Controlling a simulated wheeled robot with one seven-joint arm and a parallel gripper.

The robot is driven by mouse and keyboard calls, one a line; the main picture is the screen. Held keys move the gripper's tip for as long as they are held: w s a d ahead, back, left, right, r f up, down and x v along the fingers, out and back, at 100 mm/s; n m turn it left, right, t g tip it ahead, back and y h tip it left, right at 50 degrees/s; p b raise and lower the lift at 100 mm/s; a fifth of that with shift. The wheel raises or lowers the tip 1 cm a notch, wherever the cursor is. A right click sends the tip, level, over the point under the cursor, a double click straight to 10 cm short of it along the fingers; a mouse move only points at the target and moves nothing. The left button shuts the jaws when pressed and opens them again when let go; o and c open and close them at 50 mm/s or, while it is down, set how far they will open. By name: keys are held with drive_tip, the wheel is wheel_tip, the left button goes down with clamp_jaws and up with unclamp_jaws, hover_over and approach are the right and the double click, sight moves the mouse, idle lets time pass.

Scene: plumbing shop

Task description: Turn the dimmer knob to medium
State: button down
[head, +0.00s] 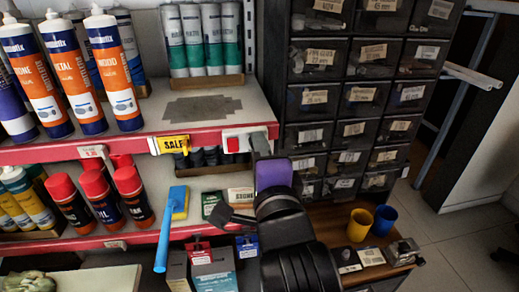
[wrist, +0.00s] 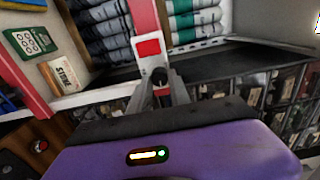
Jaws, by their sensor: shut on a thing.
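A white plate with a red square (head: 232,144) is fixed on the red front edge of the upper shelf. It also shows in the wrist view (wrist: 148,50), straight ahead of my fingers. My gripper (head: 261,144) has a purple body and reaches the right end of this plate. In the wrist view my gripper's fingers (wrist: 164,92) are close together at the plate's lower end, shut on a small part there, which I take to be the dimmer knob. The fingers mostly hide the knob, so its setting cannot be read.
Sealant tubes (head: 112,70) and green-white tubes (head: 213,40) stand on the upper shelf (head: 160,115). Red-capped cans (head: 100,195) and a blue-handled brush (head: 170,225) are left and below. A dark drawer cabinet (head: 350,100) stands close on the right, with yellow (head: 360,225) and blue cups (head: 384,220) below it.

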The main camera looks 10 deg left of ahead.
drive_tip(key=c, duration=1.5)
unclamp_jaws()
drive_tip(key=shift+s, duration=0.1)
drive_tip(key=v, duration=0.7)
drive_tip(key=shift+s+b, duration=0.3)
drive_tip(key=shift+d, duration=0.15)
